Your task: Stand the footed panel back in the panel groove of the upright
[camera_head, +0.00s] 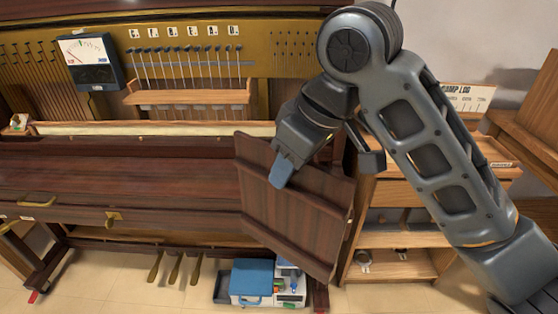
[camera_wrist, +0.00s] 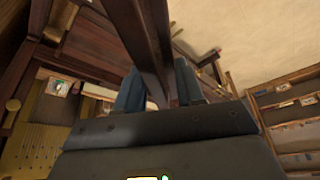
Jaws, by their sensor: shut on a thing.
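The footed panel (camera_head: 292,215) is a dark red-brown wooden board with a rail along its top and bottom edges. It hangs tilted in front of the right end of the upright (camera_head: 130,185). My gripper (camera_head: 283,165) is shut on the panel near its upper edge. In the wrist view the panel (camera_wrist: 146,40) runs between the two blue fingers of my gripper (camera_wrist: 158,88). A pale strip (camera_head: 160,129) runs along the upright below its open, gold-coloured front. I cannot make out the panel groove. The panel hides part of the upright's right end.
A meter (camera_head: 90,62) and a wooden rack of tools (camera_head: 188,97) are at the upright's open front. A blue-lidded toolbox (camera_head: 252,280) stands on the floor below the panel. A wooden shelf unit (camera_head: 395,265) stands close on the right. Pedals (camera_head: 175,268) show below.

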